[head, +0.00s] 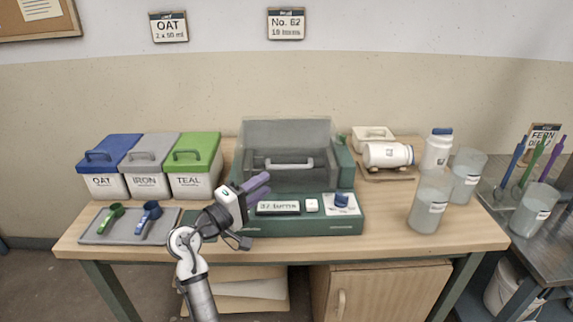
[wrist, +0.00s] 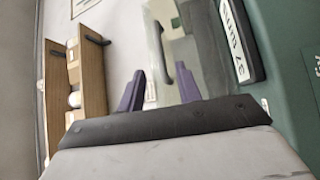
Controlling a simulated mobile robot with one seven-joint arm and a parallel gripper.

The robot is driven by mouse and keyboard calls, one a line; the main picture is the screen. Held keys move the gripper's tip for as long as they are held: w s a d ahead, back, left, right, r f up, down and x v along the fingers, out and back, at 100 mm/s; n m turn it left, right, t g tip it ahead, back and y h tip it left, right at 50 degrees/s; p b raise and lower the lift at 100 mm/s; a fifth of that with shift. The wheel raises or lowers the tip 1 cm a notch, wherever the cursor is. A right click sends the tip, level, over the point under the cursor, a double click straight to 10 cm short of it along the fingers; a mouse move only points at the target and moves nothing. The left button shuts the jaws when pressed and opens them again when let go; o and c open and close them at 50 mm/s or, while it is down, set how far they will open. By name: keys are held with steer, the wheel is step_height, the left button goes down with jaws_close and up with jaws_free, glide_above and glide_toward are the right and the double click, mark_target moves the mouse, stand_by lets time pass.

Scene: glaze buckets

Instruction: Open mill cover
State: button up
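The mill is a dark green machine (head: 345,222) in the middle of the bench, with a display and a blue knob on its front. Its smoky see-through cover (head: 290,133) sits over the back part. A grey handle (head: 280,164) runs across the cover, which appears lowered, though its clear panels make this hard to judge. My gripper (head: 262,186), with purple fingers, is in front of the cover, left of and below the handle. In the wrist view my gripper (wrist: 160,82) is open and empty. The handle (wrist: 157,48) shows beyond the fingers, apart from them.
Lidded bins (head: 148,165) and a scoop tray (head: 125,224) stand on the left. A white jar on a cradle (head: 388,155), an upright jar (head: 437,150) and clear buckets (head: 430,205) stand on the right. The bench front at right (head: 390,243) is clear.

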mark_target(284, 169)
steer(key=p+x, duration=0.2)
steer(key=x, duration=0.7)
steer(key=shift+w+d, duration=0.15)
steer(key=shift+c, duration=0.4)
jaws_close()
